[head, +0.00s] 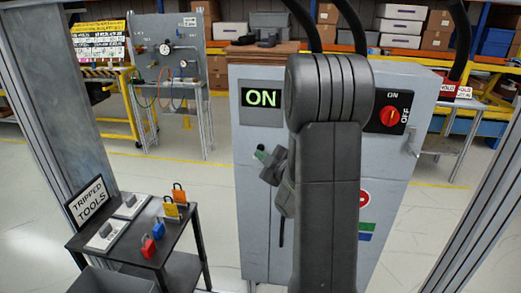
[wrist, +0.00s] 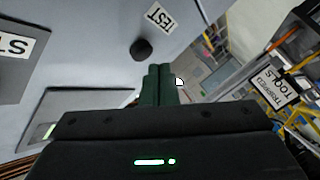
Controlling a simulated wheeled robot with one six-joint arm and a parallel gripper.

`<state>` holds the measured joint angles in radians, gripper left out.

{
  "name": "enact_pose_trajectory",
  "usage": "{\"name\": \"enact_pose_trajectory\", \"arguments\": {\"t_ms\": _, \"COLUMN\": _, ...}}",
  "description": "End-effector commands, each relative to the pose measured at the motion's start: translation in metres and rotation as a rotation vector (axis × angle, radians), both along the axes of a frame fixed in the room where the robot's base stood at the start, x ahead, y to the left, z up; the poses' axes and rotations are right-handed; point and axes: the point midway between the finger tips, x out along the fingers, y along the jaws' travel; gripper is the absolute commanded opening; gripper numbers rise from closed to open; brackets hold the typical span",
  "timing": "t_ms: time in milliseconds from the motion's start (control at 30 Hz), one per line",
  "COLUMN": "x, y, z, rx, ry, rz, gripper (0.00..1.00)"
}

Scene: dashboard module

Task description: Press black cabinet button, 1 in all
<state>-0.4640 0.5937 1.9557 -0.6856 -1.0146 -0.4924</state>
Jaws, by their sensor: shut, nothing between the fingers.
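The grey cabinet (head: 258,200) stands in front of me in the head view, its face partly hidden by my arm. A round black button (wrist: 141,49) sits on the cabinet face in the wrist view, beside a white TEST label (wrist: 159,17). I cannot make the button out in the head view. My gripper (wrist: 159,70) is shut and empty, its two dark fingers together. In the wrist view the fingertips appear just below and right of the button; I cannot tell whether they touch the cabinet. The gripper (head: 260,152) also shows left of my arm in the head view.
A lit ON display (head: 261,97) and a red rotary switch (head: 391,116) are on the cabinet. A black cart (head: 160,255) with padlocks and a TRIPPED TOOLS sign (head: 88,203) stands at left. Grey posts (head: 50,110) flank the scene. Open floor lies between cart and cabinet.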

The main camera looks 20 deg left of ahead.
Motion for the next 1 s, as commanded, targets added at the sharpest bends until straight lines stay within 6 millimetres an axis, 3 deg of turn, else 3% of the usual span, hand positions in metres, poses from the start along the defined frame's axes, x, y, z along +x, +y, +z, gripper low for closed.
{"name": "enact_pose_trajectory", "arguments": {"t_ms": 1000, "x": 0.009, "y": 0.0021, "z": 0.0001, "rx": 0.0, "ry": 0.0, "rz": 0.0, "gripper": 0.0}}
